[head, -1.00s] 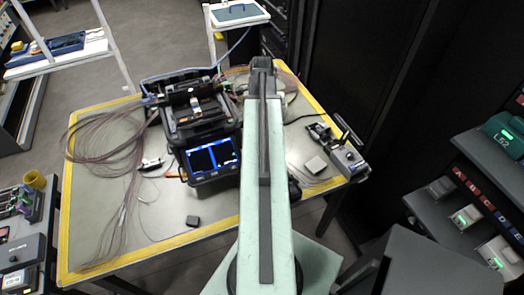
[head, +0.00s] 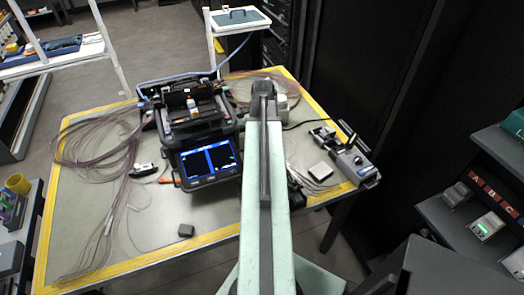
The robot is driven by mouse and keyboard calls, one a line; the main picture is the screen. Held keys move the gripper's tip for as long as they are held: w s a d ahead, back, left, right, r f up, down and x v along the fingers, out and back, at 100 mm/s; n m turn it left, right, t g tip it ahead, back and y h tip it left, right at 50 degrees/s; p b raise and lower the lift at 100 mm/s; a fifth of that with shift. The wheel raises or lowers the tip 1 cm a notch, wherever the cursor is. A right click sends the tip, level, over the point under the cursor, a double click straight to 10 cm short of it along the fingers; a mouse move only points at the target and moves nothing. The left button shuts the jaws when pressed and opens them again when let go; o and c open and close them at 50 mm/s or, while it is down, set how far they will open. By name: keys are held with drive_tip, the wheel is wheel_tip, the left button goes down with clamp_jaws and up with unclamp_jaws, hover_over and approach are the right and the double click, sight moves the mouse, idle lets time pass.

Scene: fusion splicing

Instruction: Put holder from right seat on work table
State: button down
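The work table (head: 215,215) has a grey top with a yellow-striped border. The black fusion splicer (head: 200,128) stands on it, its lit blue screen facing me. A small white and orange piece shows in the splicer's top. The right seat and any holder in it cannot be made out, as my pale green arm runs up the picture close to the splicer's right side. My gripper is hidden beyond the dark far end of the arm, so its fingers and anything in them do not show.
Coiled fibres (head: 95,150) cover the table's left side. A small dark block (head: 186,230) lies near the front edge. A grey device (head: 352,163) and a light box (head: 321,171) are at the right. A shelf rack (head: 470,210) stands further right. The front-left tabletop has bare room.

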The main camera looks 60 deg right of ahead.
drive_tip(key=shift+f, duration=0.4)
drive_tip(key=c, duration=1)
unclamp_jaws()
wheel_tip(320, 180, up, 12)
drive_tip(key=p, duration=1.2)
drive_tip(key=shift+r, duration=0.2)
